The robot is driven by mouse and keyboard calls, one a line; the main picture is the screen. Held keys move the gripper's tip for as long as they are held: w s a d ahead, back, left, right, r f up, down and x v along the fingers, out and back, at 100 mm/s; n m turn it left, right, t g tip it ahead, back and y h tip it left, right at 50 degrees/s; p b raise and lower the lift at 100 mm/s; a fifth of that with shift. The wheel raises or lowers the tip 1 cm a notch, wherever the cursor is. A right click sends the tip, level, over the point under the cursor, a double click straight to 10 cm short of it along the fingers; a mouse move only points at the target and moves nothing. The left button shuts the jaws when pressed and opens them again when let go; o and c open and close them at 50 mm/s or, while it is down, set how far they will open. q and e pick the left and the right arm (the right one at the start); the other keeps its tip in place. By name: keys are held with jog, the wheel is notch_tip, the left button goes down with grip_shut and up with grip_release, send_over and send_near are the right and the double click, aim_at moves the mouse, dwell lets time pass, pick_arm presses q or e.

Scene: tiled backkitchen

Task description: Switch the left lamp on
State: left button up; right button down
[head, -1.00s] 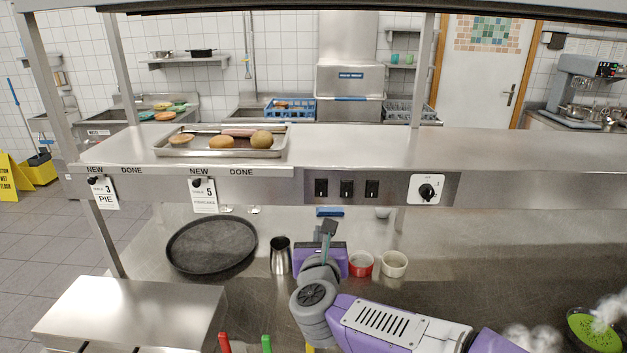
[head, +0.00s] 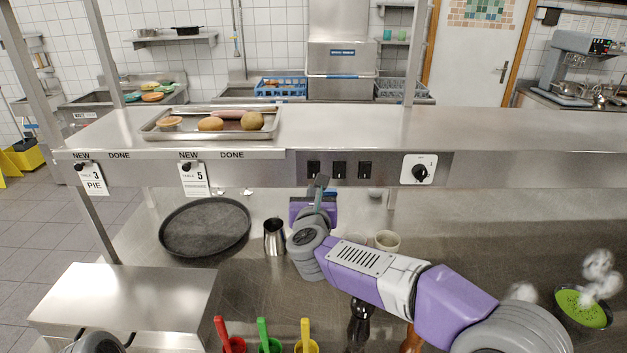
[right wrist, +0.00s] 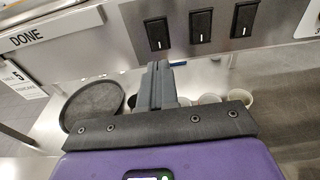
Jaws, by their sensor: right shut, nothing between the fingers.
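Three black rocker switches sit in a row on the front panel of the steel shelf: the left switch (head: 314,169), the middle switch (head: 339,169) and the right switch (head: 364,169). They also show in the right wrist view, the left switch (right wrist: 158,33) closest above my fingers. My right gripper (head: 321,183) is shut and empty, its fingertips pointing at the panel just below the left switch. In the right wrist view the fingertips (right wrist: 160,66) show a small gap below that switch. No lamp is visible. My left gripper is out of view.
A white-plated knob (head: 419,170) is right of the switches. Order tickets (head: 194,179) hang at the left. A tray (head: 160,132) with food stands on the shelf. Below are a black pan (head: 205,228), a steel cup (head: 274,238) and a pale bowl (head: 387,241).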

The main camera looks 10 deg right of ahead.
aim_at(314, 176)
jog(key=p+x, duration=0.1)
jog(key=x, duration=0.5)
jog(key=shift+w, duration=0.3)
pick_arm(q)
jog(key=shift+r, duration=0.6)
